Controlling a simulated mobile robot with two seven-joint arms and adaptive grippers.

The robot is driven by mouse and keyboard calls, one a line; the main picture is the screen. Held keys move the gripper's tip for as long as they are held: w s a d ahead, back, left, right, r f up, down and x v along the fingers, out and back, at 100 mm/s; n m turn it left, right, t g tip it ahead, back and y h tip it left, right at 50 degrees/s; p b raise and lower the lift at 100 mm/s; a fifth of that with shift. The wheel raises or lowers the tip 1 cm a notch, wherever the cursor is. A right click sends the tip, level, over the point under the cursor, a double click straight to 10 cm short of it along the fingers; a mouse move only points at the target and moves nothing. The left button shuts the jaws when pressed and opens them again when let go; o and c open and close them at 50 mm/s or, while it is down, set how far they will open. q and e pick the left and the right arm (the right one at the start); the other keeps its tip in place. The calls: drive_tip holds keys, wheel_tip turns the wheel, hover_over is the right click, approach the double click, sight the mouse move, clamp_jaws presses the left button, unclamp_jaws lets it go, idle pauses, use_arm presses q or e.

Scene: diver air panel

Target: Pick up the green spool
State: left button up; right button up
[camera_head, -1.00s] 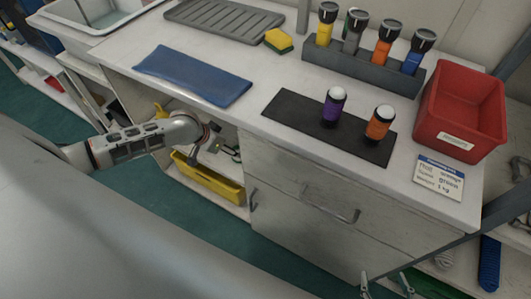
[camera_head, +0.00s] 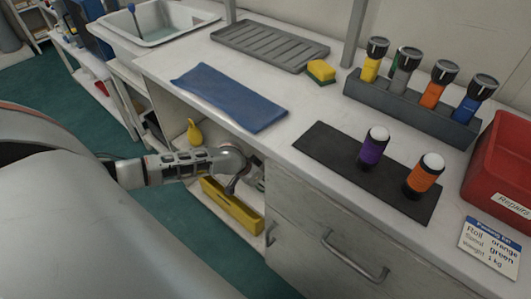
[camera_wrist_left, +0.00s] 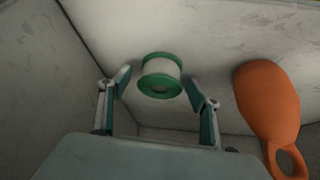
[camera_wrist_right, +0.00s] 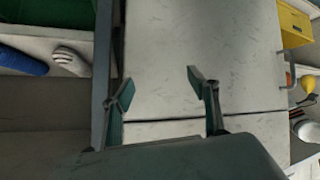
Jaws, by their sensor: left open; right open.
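The green spool (camera_wrist_left: 160,76), with green flanges and a pale winding, shows in the left wrist view against a pale surface inside the cubby. My left gripper (camera_wrist_left: 159,81) is open, with one finger on either side of the spool in the picture; I cannot tell whether they touch it. In the head view my left arm reaches under the counter, and its gripper and the spool are not clearly visible there. My right gripper (camera_wrist_right: 160,80) is open and empty, facing pale cabinet fronts in the right wrist view.
An orange object with a ring handle (camera_wrist_left: 268,105) is just right of the left gripper. Cubby walls are close around it. A yellow bin (camera_head: 232,207) sits low in the cubby. The counter holds a dark mat (camera_head: 325,150) with two bottles, a blue cloth (camera_head: 230,97) and a card (camera_head: 490,247).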

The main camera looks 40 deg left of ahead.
use_arm(q)
drive_tip(key=shift+r, duration=0.15)
drive_tip(key=c, duration=1.2)
drive_tip(key=shift+c, duration=0.2)
drive_tip(key=shift+r, duration=0.15)
